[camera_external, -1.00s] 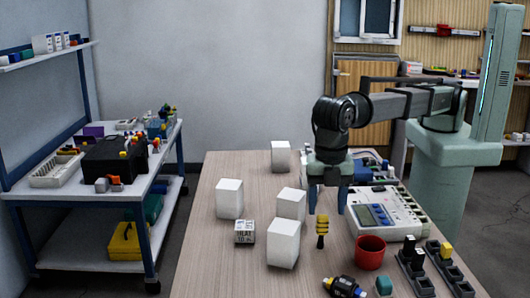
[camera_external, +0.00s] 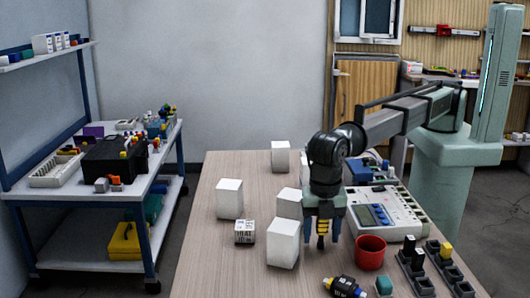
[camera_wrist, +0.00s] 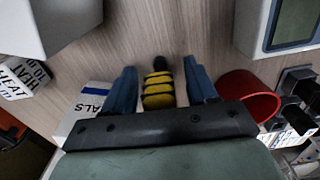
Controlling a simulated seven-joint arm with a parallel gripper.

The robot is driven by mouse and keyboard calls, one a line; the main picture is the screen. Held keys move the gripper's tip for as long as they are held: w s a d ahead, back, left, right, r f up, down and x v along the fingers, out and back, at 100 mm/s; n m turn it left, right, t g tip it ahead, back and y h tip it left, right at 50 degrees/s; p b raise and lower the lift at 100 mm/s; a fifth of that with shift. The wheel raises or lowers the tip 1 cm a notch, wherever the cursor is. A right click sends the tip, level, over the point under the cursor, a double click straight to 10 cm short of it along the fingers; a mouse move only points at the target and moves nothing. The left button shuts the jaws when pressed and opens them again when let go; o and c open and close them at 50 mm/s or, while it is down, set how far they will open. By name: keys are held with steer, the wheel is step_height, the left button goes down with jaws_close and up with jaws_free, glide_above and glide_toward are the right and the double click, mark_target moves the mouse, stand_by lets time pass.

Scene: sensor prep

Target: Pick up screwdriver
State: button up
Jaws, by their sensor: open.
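The screwdriver has a yellow and black striped handle (camera_wrist: 158,92) and stands between my fingers in the wrist view. In the external view its handle (camera_external: 321,228) shows between the fingertips. My gripper (camera_wrist: 161,85) is open, with one blue finger on each side of the handle and a visible gap at each side. In the external view my gripper (camera_external: 322,232) points down over the screwdriver. The lower part of the screwdriver is hard to see in the external view.
White blocks (camera_external: 283,243) stand close to the left of my gripper. A red cup (camera_external: 370,252) stands close to the right. A grey device with a blue screen (camera_external: 383,214) lies behind it. A black and yellow object (camera_external: 345,287) lies in front.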

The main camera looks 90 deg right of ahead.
steer(key=c, duration=1.1)
steer(key=shift+o, duration=0.2)
steer(key=shift+r, duration=0.1)
